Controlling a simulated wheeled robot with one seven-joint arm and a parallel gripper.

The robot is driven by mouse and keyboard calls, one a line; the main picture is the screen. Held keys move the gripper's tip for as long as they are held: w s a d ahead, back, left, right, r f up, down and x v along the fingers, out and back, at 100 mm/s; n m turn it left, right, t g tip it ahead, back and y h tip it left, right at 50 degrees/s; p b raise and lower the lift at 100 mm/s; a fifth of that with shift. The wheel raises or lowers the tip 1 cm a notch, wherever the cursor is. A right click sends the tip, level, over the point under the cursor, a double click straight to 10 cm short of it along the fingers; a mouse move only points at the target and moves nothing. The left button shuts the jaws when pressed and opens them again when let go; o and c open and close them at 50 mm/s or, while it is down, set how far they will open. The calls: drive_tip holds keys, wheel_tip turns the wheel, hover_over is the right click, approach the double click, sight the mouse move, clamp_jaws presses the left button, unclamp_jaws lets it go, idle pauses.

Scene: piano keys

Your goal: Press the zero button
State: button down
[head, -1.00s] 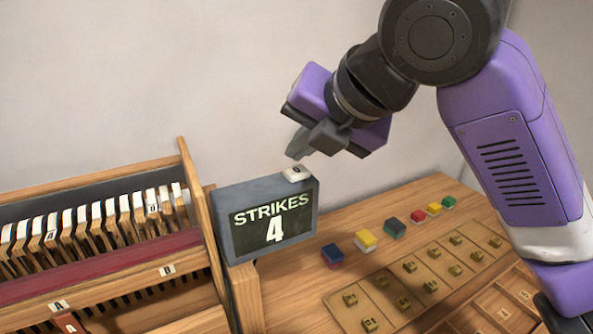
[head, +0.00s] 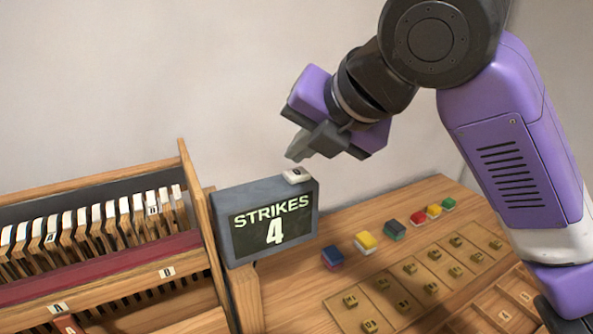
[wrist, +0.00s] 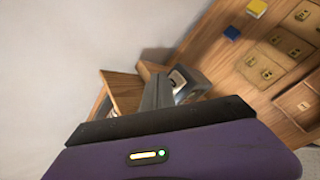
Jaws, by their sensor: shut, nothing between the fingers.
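A small white button (head: 297,175) with a dark mark, which looks like a zero, sits on top of the grey counter box (head: 264,222). The box's screen reads "STRIKES 4". My gripper (head: 294,156) is shut and empty, its fingertips pointing down just above the button, with a small gap seeming to show.
A wooden piano frame (head: 192,205) with several white keys stands left of the box. Several coloured blocks (head: 366,242) and a wooden panel with brass pieces (head: 410,285) lie on the table to the right. A plain wall is behind.

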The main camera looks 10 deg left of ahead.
sight(300, 175)
drive_tip(key=shift+f, duration=0.15)
idle(0.6)
drive_tip(key=shift+f, duration=0.3)
drive_tip(key=shift+f+b, duration=0.35)
drive_tip(key=shift+f, duration=0.05)
idle(0.9)
drive_tip(key=shift+r+p, duration=0.75)
drive_tip(key=shift+r, duration=0.1)
wheel_tip(300, 175, up, 5)
drive_tip(key=p, duration=0.4)
drive_tip(key=shift+r, duration=0.1)
idle(0.5)
